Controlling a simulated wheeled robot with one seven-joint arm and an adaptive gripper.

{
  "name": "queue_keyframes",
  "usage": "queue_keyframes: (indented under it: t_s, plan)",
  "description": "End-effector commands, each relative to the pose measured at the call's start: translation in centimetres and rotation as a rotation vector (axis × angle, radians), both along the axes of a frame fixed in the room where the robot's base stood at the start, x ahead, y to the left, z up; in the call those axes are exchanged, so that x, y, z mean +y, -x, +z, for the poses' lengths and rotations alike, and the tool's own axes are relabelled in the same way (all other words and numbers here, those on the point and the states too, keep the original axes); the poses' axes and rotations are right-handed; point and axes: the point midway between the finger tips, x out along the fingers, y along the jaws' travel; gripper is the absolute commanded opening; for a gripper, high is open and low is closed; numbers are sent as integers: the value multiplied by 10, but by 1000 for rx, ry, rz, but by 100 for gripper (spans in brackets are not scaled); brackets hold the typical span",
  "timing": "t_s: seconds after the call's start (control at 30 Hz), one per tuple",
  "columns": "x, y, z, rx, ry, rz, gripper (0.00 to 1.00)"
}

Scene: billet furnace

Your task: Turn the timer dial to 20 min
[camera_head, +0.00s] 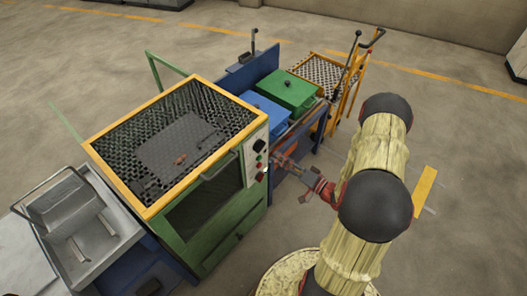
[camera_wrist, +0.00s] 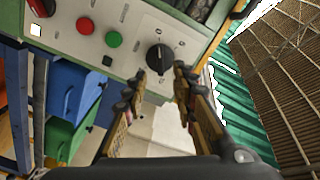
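The timer dial (camera_wrist: 159,57) is a round black knob with a pale pointer mark on the light grey control panel (camera_wrist: 100,12). The small markings around it are too blurred to read, so I cannot tell its setting. My gripper (camera_wrist: 160,78) is open, its two fingers spread to either side of the dial's lower edge in the wrist view. I cannot tell whether they touch it. In the head view, my gripper (camera_head: 277,164) is at the panel (camera_head: 256,150) on the right front corner of the green furnace (camera_head: 215,215); the dial is hard to make out there.
The furnace door handle (camera_head: 219,166) is left of the panel. Blue (camera_head: 264,110) and green (camera_head: 288,90) boxes stand behind. Open floor lies to the right.

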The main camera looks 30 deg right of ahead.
Motion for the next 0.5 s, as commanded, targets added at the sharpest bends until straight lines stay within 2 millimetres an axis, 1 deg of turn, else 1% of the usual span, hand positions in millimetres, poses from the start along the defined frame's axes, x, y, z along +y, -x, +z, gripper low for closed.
queue_keyframes:
  t_s: [0.17,0.5]
  plan:
    - [5,-11,-1,-6,21,4,27]
    - [23,-57,-2,-5,18,7,27]
